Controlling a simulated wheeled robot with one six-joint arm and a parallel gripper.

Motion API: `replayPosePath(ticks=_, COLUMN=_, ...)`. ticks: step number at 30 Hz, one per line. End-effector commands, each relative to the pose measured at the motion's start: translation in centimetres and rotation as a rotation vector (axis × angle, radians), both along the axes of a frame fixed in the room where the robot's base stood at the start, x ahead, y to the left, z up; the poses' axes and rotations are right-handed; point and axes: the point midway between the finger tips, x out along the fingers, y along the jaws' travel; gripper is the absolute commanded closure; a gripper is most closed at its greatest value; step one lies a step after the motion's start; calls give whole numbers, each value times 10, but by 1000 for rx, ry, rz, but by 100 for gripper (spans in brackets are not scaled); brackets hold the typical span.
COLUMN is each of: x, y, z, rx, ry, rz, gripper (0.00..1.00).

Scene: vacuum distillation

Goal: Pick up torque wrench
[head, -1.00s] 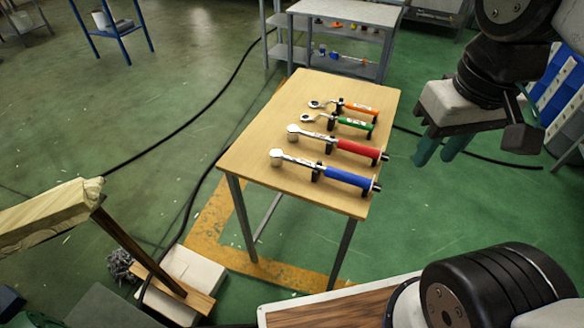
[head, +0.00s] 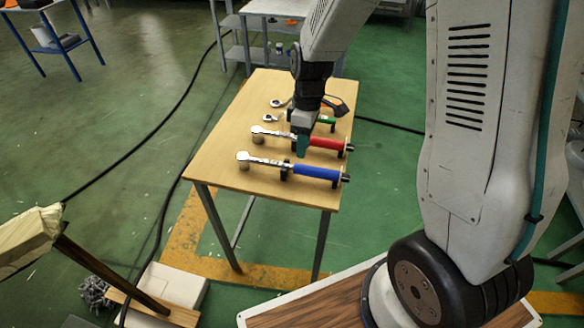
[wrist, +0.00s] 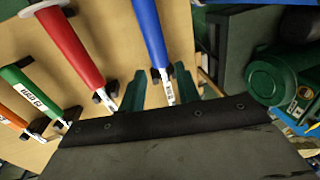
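Torque wrenches lie side by side on holders on the wooden table. The nearest has a blue handle (head: 316,172); the one behind it has a red handle (head: 326,143). A green-handled wrench (head: 325,120) lies farther back, partly hidden by my arm. My gripper (head: 303,146) points down over the table, and in the head view it overlaps the red wrench's shaft. In the wrist view my gripper (wrist: 160,88) has its two teal fingers apart. The metal shaft of the blue wrench (wrist: 149,28) shows between them. I cannot tell the remaining height.
An orange-handled wrench (wrist: 12,120) lies beyond the green one. The wooden table (head: 222,160) is bare on its left side. A grey shelf (head: 258,42) stands behind it. A black cable (head: 150,135) runs over the floor at the left.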

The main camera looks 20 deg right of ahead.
Motion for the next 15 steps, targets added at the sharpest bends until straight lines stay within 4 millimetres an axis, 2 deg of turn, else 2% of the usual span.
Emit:
replayPosePath(ticks=4, x=3, y=1, z=-18, rx=7, ry=7, rz=29, gripper=68)
replayPosePath(ticks=15, x=-4, y=9, z=-62, rx=7, ry=10, rz=31, gripper=68)
